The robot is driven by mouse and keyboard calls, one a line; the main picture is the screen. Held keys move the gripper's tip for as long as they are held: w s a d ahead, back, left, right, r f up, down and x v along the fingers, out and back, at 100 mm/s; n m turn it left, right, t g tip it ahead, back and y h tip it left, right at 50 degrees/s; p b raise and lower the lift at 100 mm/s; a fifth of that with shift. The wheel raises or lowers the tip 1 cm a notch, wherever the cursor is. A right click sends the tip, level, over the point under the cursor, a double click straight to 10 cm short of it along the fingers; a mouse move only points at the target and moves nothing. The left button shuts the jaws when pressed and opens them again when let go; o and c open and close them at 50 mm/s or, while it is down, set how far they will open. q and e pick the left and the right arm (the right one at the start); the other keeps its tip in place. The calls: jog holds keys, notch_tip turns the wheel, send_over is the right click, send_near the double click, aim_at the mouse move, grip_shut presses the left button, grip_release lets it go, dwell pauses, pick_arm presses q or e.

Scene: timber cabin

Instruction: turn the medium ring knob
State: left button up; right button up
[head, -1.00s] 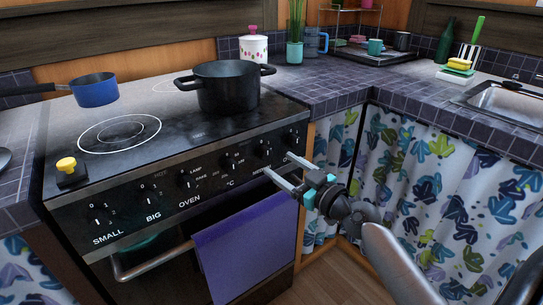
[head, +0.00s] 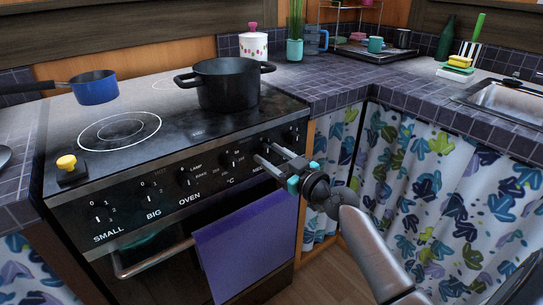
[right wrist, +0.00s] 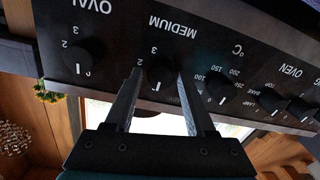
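The medium ring knob (right wrist: 160,74) is a black round knob on the stove's front panel, under the label MEDIUM in the upside-down right wrist view. My right gripper (right wrist: 160,80) is open, with one finger on each side of this knob. I cannot tell whether either finger touches it. In the head view my right gripper (head: 264,153) is at the panel and hides most of this knob and its label. My left gripper is not in view.
The oval knob (right wrist: 83,57) and oven temperature knob (right wrist: 222,87) flank it. A black pot (head: 228,86) and blue saucepan (head: 96,88) are on the stove. A purple towel (head: 246,243) hangs below. The floor (head: 325,275) in front looks clear.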

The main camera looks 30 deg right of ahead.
grip_shut()
